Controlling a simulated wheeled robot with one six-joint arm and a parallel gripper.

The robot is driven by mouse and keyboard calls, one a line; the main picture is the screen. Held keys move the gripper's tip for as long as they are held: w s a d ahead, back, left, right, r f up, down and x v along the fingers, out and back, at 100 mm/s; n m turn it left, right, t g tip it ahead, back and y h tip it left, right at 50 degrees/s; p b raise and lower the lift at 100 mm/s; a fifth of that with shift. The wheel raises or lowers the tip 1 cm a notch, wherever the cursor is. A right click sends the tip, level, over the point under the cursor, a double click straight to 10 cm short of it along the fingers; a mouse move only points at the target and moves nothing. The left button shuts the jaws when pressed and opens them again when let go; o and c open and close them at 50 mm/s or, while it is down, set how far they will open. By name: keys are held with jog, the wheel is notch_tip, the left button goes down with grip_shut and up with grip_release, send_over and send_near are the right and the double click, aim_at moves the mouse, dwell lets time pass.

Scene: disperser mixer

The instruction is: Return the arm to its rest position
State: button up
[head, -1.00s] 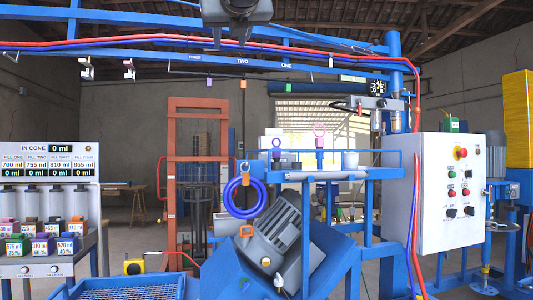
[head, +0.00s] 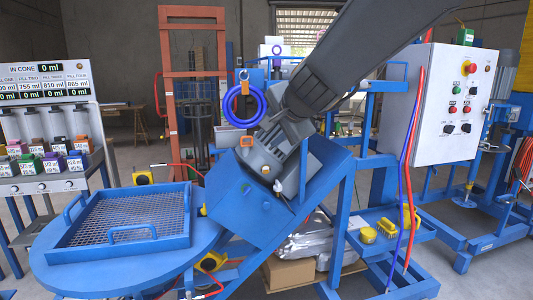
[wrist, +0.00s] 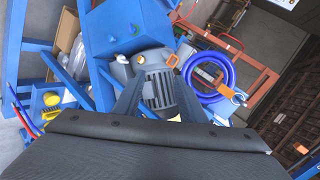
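My arm (head: 360,55) reaches in from the top right of the head view, slanting down and left. My gripper (head: 287,122) is at its lower end, in front of the grey motor (head: 293,168), and hides part of it. In the wrist view, the two grey fingers of my gripper (wrist: 157,80) stand apart with nothing held between them. The ribbed grey motor (wrist: 158,90) shows in the gap between them. Whether the fingers touch the motor cannot be told.
A blue ring (head: 243,104) hangs left of the motor. A round blue table (head: 130,270) with a mesh tray (head: 125,228) is at lower left. A white control box (head: 452,105) stands at right. Blue frame posts (head: 345,205) surround the motor.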

jog(key=s+d+f+n+g+h, duration=0.1)
jog(key=s+d+f+n+g, duration=0.2)
jog(key=s+d+f, duration=0.3)
jog(key=s+d+f+n+g+h, duration=0.1)
jog(key=s+d+f+n+g, duration=0.2)
jog(key=s+f, duration=0.9)
jog(key=s+d+f+n+g+h, duration=0.1)
jog(key=s+d+f+n+g, duration=0.3)
jog(key=s+d+f, duration=0.5)
notch_tip(320, 180, down, 3)
jog(key=shift+f+h, duration=0.1)
jog(key=shift+h, duration=0.3)
dwell(0.8)
